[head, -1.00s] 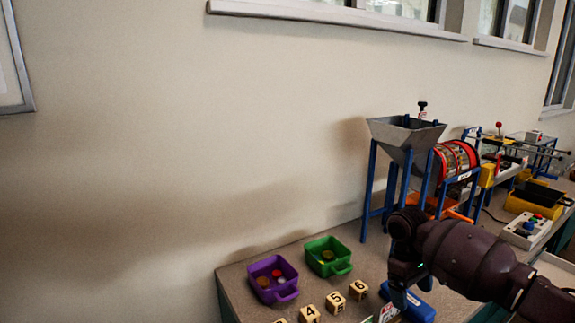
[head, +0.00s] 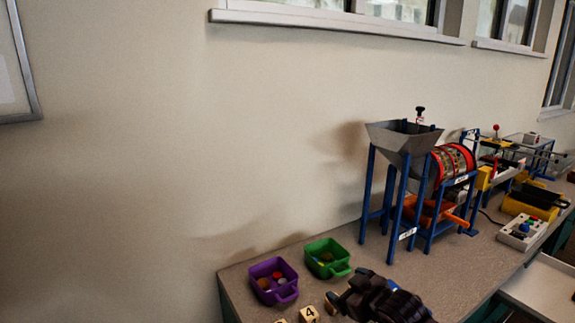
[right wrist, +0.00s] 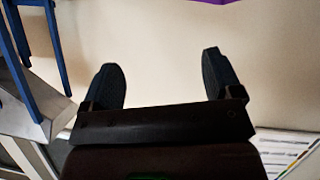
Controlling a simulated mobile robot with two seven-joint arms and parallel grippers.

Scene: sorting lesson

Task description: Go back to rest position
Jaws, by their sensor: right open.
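My right gripper (head: 336,300) is low in the head view, over the front of the table beside a numbered wooden block. In the right wrist view its two dark fingers (right wrist: 164,72) stand wide apart with nothing between them. My right forearm hides part of the tabletop. My left gripper is in neither view.
A purple bin (head: 262,287) and a green bin (head: 340,268) with small discs stand at the table's left end. The wooden block marked 4 (head: 310,313) lies in front. A grey hopper (head: 398,142) on a blue frame, a red-rimmed drum (head: 452,165) and a button box (head: 520,232) stand to the right.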

